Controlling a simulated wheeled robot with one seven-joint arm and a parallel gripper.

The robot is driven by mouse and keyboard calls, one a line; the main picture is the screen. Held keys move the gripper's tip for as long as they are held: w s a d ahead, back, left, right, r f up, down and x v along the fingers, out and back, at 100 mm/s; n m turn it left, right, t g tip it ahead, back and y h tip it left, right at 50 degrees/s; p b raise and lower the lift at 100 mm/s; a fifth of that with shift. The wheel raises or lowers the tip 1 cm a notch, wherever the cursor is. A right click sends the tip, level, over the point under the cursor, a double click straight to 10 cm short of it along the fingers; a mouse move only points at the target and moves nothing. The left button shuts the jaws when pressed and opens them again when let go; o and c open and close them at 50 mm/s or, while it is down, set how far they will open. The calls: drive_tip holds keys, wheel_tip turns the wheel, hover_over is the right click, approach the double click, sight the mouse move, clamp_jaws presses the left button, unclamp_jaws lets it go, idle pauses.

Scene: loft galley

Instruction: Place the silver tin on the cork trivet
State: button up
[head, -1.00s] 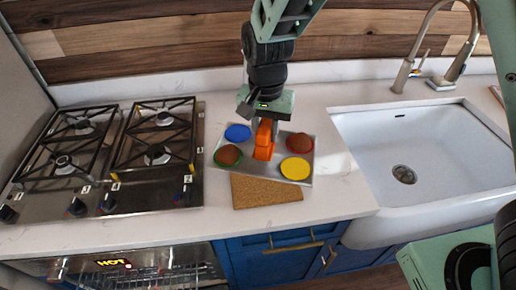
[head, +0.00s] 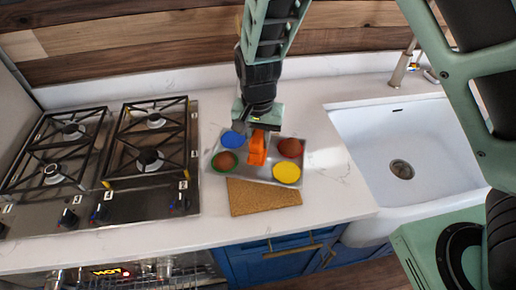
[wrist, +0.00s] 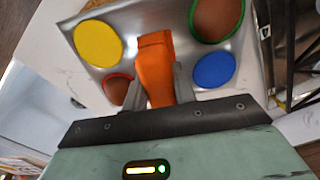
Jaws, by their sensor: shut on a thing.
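The silver tin (head: 262,175) is a shallow metal tray with four round spots: blue, yellow, and two brown ones rimmed green and red. An orange upright grip (head: 257,148) stands at its middle. My gripper (head: 258,132) is shut on this orange grip from above. In the wrist view, my gripper's two grey fingers (wrist: 157,88) flank the orange grip, and the tin (wrist: 133,22) spreads beyond it. The cork trivet (head: 264,198) lies flat at the counter's front, its back edge hidden by the tin's front edge. I cannot tell whether the tin is lifted.
A gas hob (head: 115,190) with black grates is left of the tin. A white sink (head: 385,140) with a tap (head: 402,68) is to the right. The pale counter (head: 338,185) is clear between tin and sink. A wooden backsplash (head: 180,40) stands behind.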

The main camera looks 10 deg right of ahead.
drive_tip(key=shift+f+p, duration=0.5)
drive_tip(key=shift+f, duration=1.7)
drive_tip(key=shift+f, duration=0.2)
drive_tip(key=o, duration=1)
drive_tip(key=shift+r, duration=0.1)
wheel_tip(320, 180, up, 12)
drive_tip(key=b, duration=0.3)
drive_tip(key=shift+r, duration=0.15)
drive_tip(key=s+d+r+n, duration=0.1)
drive_tip(key=s+d+n, duration=0.1)
drive_tip(key=s+n, duration=0.2)
drive_tip(key=s+d+r+n, duration=0.1)
drive_tip(key=s+n, duration=0.3)
drive_tip(key=s, duration=0.7)
drive_tip(key=s+d+r+n, duration=0.2)
drive_tip(key=s+r+n, duration=0.1)
drive_tip(key=s, duration=0.4)
drive_tip(key=shift+s+d+r+n+y, duration=0.25)
drive_tip(key=shift+d+n+y, duration=0.1)
drive_tip(key=shift+n, duration=0.25)
